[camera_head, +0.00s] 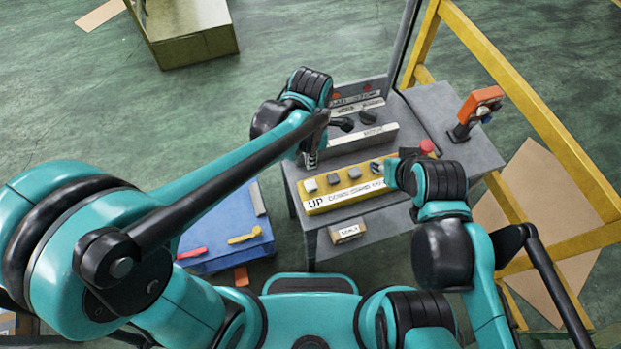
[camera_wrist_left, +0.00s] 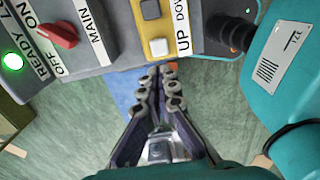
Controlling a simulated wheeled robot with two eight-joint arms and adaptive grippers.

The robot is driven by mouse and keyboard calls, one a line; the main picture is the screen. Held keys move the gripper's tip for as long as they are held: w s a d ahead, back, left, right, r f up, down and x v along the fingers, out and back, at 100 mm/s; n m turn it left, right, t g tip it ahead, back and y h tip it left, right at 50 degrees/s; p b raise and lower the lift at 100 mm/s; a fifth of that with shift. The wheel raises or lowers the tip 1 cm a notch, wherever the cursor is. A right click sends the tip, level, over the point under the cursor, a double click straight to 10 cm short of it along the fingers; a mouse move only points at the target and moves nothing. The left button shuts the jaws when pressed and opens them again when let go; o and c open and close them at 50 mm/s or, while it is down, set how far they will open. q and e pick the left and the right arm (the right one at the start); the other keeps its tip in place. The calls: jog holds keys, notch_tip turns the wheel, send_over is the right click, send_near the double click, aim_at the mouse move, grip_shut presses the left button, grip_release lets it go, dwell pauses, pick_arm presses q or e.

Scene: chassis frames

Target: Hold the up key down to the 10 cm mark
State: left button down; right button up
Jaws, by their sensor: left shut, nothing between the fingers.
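The yellow key panel (camera_head: 345,197) lies on the grey console, with a row of small keys and a label reading UP at its left end. The up key (camera_head: 310,185) is the leftmost; in the left wrist view it is a pale square key (camera_wrist_left: 159,47) beside the UP lettering. My left gripper (camera_head: 312,163) is shut and empty, its fingertips (camera_wrist_left: 167,84) just off the panel edge near that key; I cannot tell any contact. My right gripper (camera_head: 388,172) is at the panel's right end, its fingers partly hidden. No 10 cm mark is legible.
The console also carries a red rotary switch (camera_wrist_left: 57,29), a lit green lamp (camera_wrist_left: 12,62) and an orange-headed lever (camera_head: 480,103). A blue case (camera_head: 215,258) stands on the floor left of it. A yellow rail (camera_head: 545,120) runs along the right.

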aim_at(311, 185)
pick_arm(q)
notch_tip(311, 185, down, 11)
jog(key=shift+b, duration=1.1)
jog(key=shift+f+b, duration=0.95)
jog(key=shift+s+f, duration=0.15)
jog(key=shift+f, duration=0.1)
jog(key=shift+s+r, duration=0.1)
jog(key=shift+s, duration=0.25)
jog(key=shift+w+f, duration=0.2)
jog(key=shift+w, duration=0.15)
jog(key=shift+r, duration=0.1)
